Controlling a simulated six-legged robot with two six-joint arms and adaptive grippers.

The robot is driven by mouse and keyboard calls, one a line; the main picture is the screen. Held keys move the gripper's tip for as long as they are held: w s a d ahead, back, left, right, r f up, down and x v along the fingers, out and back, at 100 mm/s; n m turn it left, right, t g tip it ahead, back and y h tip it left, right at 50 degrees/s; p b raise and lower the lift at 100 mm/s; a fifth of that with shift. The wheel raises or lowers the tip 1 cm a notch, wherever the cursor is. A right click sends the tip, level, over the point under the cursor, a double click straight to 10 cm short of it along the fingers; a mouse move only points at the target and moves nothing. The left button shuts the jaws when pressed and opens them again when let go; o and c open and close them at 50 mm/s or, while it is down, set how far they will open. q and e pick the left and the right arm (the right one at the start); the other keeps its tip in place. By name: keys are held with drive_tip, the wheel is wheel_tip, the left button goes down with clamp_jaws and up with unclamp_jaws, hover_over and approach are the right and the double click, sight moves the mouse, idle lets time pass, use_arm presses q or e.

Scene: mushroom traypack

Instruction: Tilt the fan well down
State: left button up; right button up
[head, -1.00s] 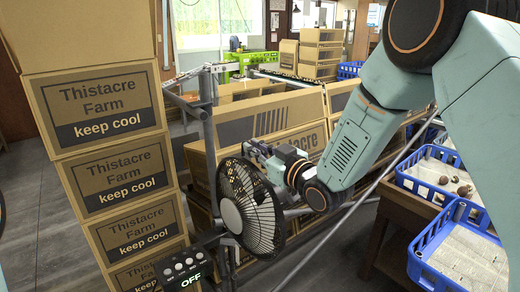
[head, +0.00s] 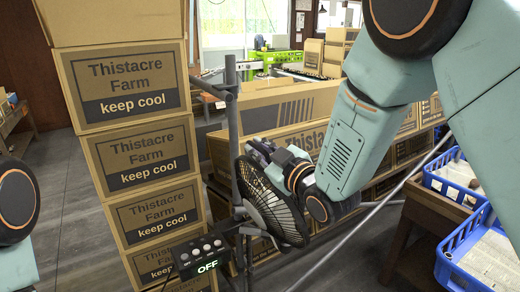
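The black round fan (head: 275,212) sits on a grey pole stand (head: 233,125) in the middle of the head view. A control box (head: 200,255) below the fan reads OFF. My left gripper is out of view; only part of that arm shows at left.
A stack of Thistacre Farm boxes (head: 139,85) stands close left of the fan. More cartons (head: 290,108) lie behind it. Blue crates (head: 452,262) stand on a wooden table at right. A grey rod (head: 375,207) runs diagonally right of the fan.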

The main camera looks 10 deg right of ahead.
drive_tip(key=o, duration=0.3)
drive_tip(key=shift+o, duration=0.2)
drive_tip(key=shift+s, duration=0.1)
drive_tip(key=v, duration=1.1)
drive_tip(key=shift+s, duration=0.3)
drive_tip(key=shift+d, duration=0.15)
drive_tip(key=shift+s+f, duration=0.1)
